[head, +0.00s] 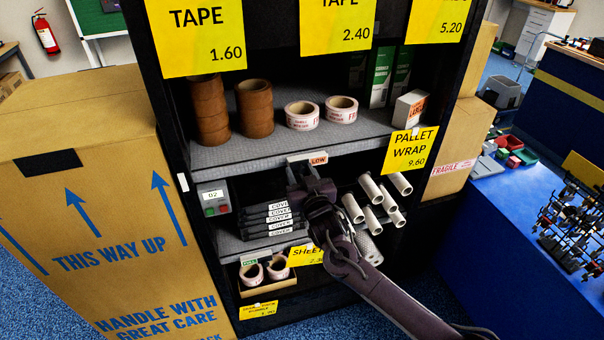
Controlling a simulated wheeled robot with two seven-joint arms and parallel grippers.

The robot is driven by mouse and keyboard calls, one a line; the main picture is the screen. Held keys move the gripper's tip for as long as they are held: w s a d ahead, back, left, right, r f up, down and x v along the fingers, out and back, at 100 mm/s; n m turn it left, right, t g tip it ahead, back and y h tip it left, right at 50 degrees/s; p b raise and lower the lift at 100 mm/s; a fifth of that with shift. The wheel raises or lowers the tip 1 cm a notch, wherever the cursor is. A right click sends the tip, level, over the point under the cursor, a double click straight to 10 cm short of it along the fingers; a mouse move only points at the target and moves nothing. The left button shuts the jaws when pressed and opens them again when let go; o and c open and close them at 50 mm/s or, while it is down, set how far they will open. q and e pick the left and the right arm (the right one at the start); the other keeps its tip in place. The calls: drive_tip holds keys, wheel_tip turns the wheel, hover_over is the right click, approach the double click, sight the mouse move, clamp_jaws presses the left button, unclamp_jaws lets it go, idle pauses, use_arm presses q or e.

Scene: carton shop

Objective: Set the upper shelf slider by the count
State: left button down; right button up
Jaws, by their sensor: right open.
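The upper shelf (250,150) holds two stacks of brown tape rolls (254,108) and two white-and-red tape rolls (302,115). On its front edge is a small white slider label (306,158) with the word LOW showing in red at its right end. My right gripper (309,182) is just below this label, in front of the shelf below. It is open, and no object shows between its fingers. Whether it touches the label I cannot tell. My left gripper is not in view.
A grey box with red and green buttons (215,202) hangs at the left. Flat COVER packs (268,220) and white rolls (371,189) flank my gripper. Yellow price cards (409,150) hang from the shelf edges. A large carton (90,200) stands close on the left, a blue counter (505,230) right.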

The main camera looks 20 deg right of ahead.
drive_tip(key=shift+s+d+f, duration=0.1)
drive_tip(key=shift+s, duration=0.2)
drive_tip(key=s+b, duration=0.2)
drive_tip(key=s, duration=0.5)
drive_tip(key=shift+s, duration=0.1)
